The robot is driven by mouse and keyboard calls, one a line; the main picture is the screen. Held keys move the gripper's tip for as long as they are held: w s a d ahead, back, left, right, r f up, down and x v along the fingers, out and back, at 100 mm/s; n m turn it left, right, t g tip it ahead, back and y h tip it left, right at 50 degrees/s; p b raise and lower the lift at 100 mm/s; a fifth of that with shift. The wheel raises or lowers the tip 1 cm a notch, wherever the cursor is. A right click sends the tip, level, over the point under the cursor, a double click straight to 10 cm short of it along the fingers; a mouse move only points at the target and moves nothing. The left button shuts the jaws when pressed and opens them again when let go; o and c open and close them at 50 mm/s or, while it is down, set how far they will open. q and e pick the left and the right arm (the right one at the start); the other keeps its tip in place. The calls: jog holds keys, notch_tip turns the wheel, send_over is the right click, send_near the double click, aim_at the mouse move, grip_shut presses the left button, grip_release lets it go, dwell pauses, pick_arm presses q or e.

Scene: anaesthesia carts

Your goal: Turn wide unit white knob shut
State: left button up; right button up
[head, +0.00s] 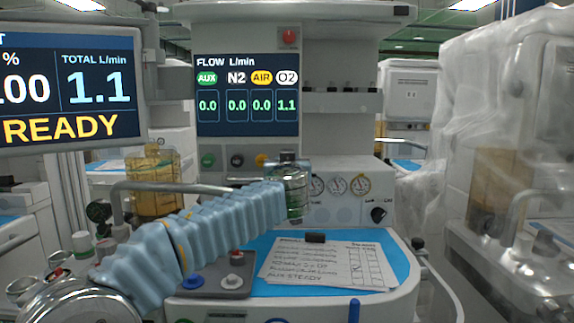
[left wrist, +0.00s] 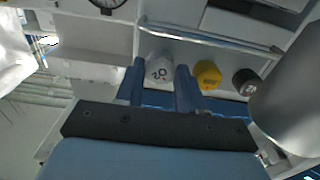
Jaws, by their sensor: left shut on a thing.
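The white knob, marked O2, sits between the two blue fingers of my left gripper in the left wrist view (left wrist: 158,70). My left gripper (head: 289,160) is shut on it at the flow-control row. In the head view my gripper and forearm hide this knob. The flow screen (head: 247,95) above the row reads 1.1 under O2 and 0.0 under AUX, N2 and AIR. My right gripper is not seen.
Green (head: 208,160), black (head: 237,160) and yellow (head: 262,160) knobs stand left of my gripper. Pressure gauges (head: 337,186) sit to its right. A clipboard sheet (head: 318,264) lies on the blue worktop mat (head: 258,245). A plastic-draped machine (head: 510,120) stands at right.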

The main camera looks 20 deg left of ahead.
pick_arm(q)
jog(key=shift+m+b, duration=1.8)
jog(key=shift+m, duration=2.7)
jog(key=o, duration=1)
jog(key=shift+o, duration=0.2)
